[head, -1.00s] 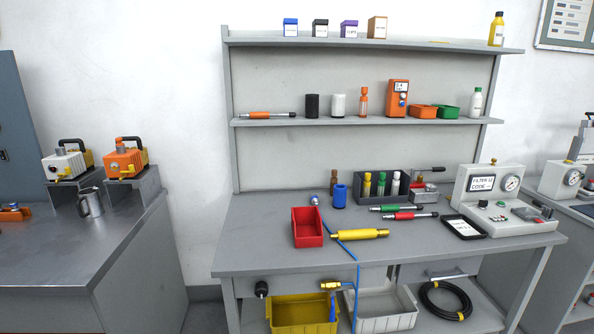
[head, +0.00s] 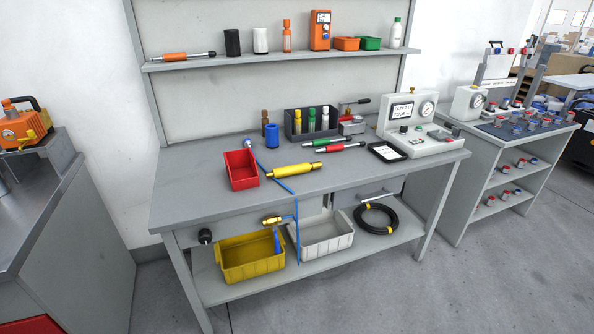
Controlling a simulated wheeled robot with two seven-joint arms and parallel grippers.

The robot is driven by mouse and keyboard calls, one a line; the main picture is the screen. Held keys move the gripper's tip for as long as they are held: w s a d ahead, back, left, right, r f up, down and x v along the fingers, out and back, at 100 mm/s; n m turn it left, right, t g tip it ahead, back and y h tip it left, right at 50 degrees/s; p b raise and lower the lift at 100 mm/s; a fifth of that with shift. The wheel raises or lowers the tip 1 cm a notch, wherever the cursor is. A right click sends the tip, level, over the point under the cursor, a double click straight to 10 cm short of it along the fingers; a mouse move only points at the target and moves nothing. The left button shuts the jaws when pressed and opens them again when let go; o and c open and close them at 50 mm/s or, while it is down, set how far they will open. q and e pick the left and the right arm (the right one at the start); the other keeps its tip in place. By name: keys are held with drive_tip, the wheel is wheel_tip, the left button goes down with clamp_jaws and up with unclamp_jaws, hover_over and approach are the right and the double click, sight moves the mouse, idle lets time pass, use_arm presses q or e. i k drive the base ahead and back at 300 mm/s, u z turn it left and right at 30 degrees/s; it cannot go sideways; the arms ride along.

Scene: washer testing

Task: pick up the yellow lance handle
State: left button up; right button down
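The yellow lance handle (head: 294,170) lies on its side on the grey workbench (head: 205,196), near the front edge and just right of the red bin (head: 242,169). A blue hose (head: 297,225) runs close by its left end and hangs down over the bench's front edge. I cannot tell whether the hose joins the handle. Neither of my grippers is in the head view.
Green and red-handled tools (head: 318,147) lie behind the handle. A tablet (head: 387,152) and a gauge unit (head: 411,125) stand to the right. A yellow bin (head: 250,258) and a pale bin (head: 321,235) sit on the lower shelf. The floor in front is clear.

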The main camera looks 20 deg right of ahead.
sight(296, 169)
drive_tip(key=k, duration=0.6)
drive_tip(key=z, duration=0.7)
drive_tip(key=i, duration=0.75)
drive_tip(key=z, duration=0.75)
drive_tip(key=i, duration=1)
drive_tip(key=u, duration=0.8)
drive_tip(key=i, duration=0.95)
drive_tip(key=u, duration=0.7)
drive_tip(key=k, duration=0.35)
drive_tip(key=u, duration=0.1)
